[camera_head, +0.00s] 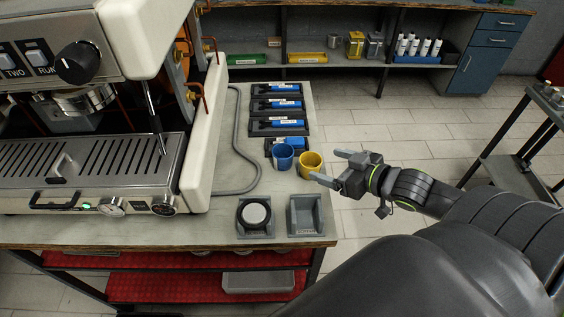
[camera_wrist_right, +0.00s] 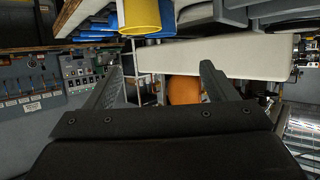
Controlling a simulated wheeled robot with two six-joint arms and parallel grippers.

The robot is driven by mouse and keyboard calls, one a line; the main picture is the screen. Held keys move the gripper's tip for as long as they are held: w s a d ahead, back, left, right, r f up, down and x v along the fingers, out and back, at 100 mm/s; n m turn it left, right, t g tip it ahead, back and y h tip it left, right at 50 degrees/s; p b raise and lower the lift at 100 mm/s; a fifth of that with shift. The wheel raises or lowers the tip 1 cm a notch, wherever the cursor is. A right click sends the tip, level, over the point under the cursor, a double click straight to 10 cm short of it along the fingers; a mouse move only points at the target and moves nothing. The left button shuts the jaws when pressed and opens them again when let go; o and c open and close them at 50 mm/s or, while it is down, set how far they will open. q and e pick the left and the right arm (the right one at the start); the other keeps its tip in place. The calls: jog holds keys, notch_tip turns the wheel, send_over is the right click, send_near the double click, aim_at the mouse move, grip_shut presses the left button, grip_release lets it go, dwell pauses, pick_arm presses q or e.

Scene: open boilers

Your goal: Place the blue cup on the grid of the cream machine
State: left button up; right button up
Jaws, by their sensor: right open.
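The blue cup (camera_head: 283,156) stands upright on the counter, to the right of the cream machine (camera_head: 206,125). A yellow cup (camera_head: 311,165) stands just right of it, closer to my gripper. The machine's slotted grid (camera_head: 98,160) is at the left and looks bare. My right gripper (camera_head: 328,166) is open and empty, beside the yellow cup on its right. In the right wrist view, the open fingers (camera_wrist_right: 161,80) have nothing between them, and the yellow cup (camera_wrist_right: 139,15) shows beyond them at the top. My left gripper is not in view.
A round tamper-like piece in a holder (camera_head: 255,214) and an empty grey holder (camera_head: 305,215) stand at the counter's front. Blue-handled tools in dark trays (camera_head: 279,106) lie behind the cups. A grey hose (camera_head: 256,165) runs beside the machine.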

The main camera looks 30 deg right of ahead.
jog(key=b, duration=0.1)
send_near(276, 150)
jog(key=shift+p+x, duration=0.5)
jog(key=shift+x, duration=2.3)
jog(key=shift+r, duration=0.1)
jog(key=c, duration=1.2)
